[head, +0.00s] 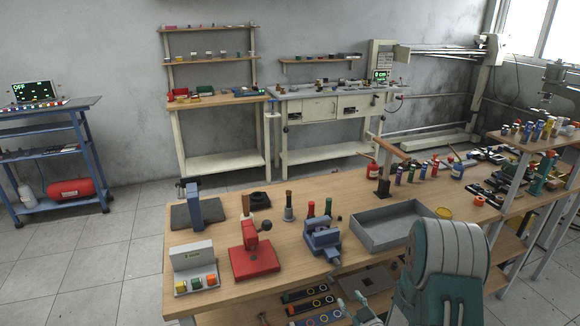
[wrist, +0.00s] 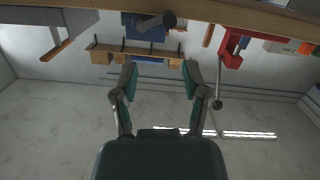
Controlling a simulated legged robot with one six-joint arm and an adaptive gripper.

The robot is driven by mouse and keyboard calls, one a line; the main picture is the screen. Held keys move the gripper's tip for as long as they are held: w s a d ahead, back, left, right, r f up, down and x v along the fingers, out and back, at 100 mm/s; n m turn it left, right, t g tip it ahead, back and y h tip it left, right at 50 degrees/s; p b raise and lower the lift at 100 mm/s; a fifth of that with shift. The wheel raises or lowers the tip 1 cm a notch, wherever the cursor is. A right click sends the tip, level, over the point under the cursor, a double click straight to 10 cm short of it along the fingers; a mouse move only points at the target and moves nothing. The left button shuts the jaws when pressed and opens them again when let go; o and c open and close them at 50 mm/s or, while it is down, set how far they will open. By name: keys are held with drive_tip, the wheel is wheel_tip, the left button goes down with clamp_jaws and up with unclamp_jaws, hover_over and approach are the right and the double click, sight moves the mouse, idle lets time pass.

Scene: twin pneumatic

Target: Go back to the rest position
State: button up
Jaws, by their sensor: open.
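My gripper (wrist: 160,80) is open in the wrist view, with its two fingers wide apart and nothing between them. In the head view my gripper (head: 356,308) shows low at the bottom, in front of the workbench (head: 215,290) and beside its lower shelf. My teal and grey arm link covers the bench's front edge to the right of it. The wrist view looks upside down, with the bench edge (wrist: 230,12) along the top, apart from the fingers.
On the bench stand a red press (head: 253,262), a blue vise (head: 322,240), a grey tray (head: 388,226) and a button box (head: 195,268). The lower shelf holds dark trays (head: 312,305). A blue cart (head: 50,150) stands at left. The floor (head: 90,260) left of the bench is clear.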

drive_tip(key=s+d+r+m+g+h, duration=0.1)
drive_tip(key=s+r+g+h, duration=0.2)
drive_tip(key=r, duration=0.6)
drive_tip(key=s+d+r+m+g+h, duration=0.1)
drive_tip(key=s+r+m+g+h, duration=0.1)
drive_tip(key=r, duration=0.8)
drive_tip(key=s+a+r+m+g, duration=0.1)
drive_tip(key=s+a+r+g, duration=0.1)
drive_tip(key=s, duration=0.9)
drive_tip(key=s+a+r+m+g, duration=0.1)
drive_tip(key=s+r, duration=0.4)
drive_tip(key=s, duration=0.6)
drive_tip(key=shift+a+r+g, duration=0.2)
drive_tip(key=shift+a+g, duration=0.55)
drive_tip(key=shift+g, duration=0.35)
